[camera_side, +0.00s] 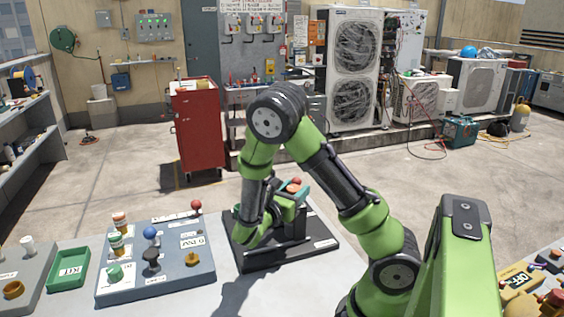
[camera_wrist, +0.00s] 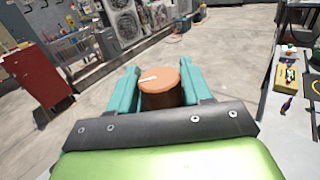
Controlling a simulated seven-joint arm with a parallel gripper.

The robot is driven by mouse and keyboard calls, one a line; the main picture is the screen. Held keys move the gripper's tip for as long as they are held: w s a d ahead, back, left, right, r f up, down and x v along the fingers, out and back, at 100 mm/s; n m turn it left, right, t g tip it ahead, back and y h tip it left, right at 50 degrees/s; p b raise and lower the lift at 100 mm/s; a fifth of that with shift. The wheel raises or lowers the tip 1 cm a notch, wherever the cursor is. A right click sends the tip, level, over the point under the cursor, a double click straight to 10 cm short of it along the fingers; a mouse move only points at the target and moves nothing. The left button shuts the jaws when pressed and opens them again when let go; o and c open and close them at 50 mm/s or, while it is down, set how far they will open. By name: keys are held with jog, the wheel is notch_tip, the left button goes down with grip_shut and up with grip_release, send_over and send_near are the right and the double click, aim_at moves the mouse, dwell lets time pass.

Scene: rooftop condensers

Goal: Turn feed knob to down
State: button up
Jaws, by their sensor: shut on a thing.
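The feed knob (camera_wrist: 165,92) is an orange-brown cylinder with a white pointer mark on its face. In the wrist view the mark runs from the middle toward the left. My gripper (camera_wrist: 161,76) has its two teal fingers on either side of the knob, shut on it. In the side view the orange knob (camera_side: 294,184) shows at the top of a black stand (camera_side: 268,256), partly hidden by my gripper (camera_side: 300,191) and wrist. The writing on the stand's base is too small to read.
A blue-grey panel (camera_side: 175,287) with several knobs and levers lies left of the stand, beside a green tray (camera_side: 68,268). A yellow panel (camera_side: 520,285) is at the right edge. A red cabinet (camera_side: 197,125) stands on the floor behind.

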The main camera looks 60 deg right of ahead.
jog(key=m+g+y, duration=0.1)
jog(key=m+g, duration=0.1)
jog(key=g, duration=0.2)
jog(key=m+g+y, duration=0.1)
jog(key=m+g, duration=0.2)
jog(key=shift+m+g+y, duration=0.3)
jog(key=shift+g+y, duration=0.1)
jog(key=shift+m+g+y, duration=2.1)
jog(key=shift+g+y, duration=0.4)
jog(key=o, duration=0.9)
jog(key=shift+o, duration=0.2)
jog(key=v, duration=1.2)
